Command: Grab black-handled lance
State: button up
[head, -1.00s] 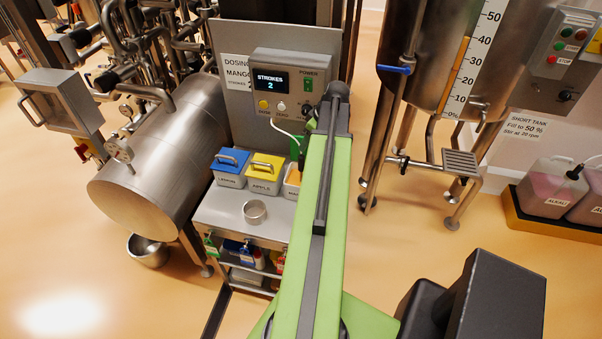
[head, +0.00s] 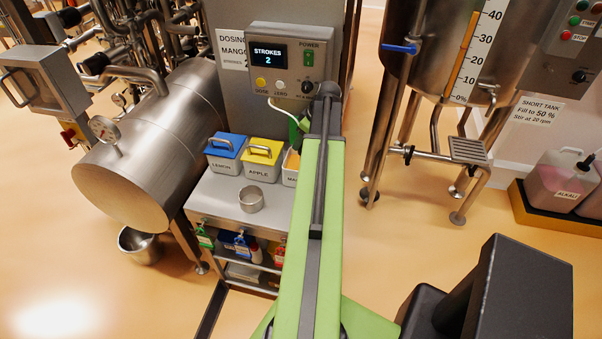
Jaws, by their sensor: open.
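I cannot make out a lance for certain. A small black fitting (head: 587,161) with a thin tube shows at the pink alkali canister (head: 560,180) at the right edge; I cannot tell whether it is a lance handle. My green arm reaches up the middle of the head view to a dark wrist in front of the dosing panel (head: 292,60). The arm hides my gripper and its jaws. A small dark green piece stands left of the wrist, with a white hose (head: 284,108) near it; what it belongs to is unclear.
The steel bench (head: 222,205) carries a blue-lidded box (head: 225,152), a yellow-lidded apple box (head: 262,158) and a metal cup (head: 251,199). A horizontal tank (head: 150,150) stands left, a tall legged tank (head: 430,60) right. A yellow-edged tray (head: 550,219) holds canisters.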

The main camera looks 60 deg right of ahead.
jog(key=b+x, duration=0.5)
jog(key=shift+s+a+f, duration=0.15)
jog(key=shift+s+f, duration=0.15)
jog(key=shift+r, duration=0.2)
grip_shut()
dwell(0.9)
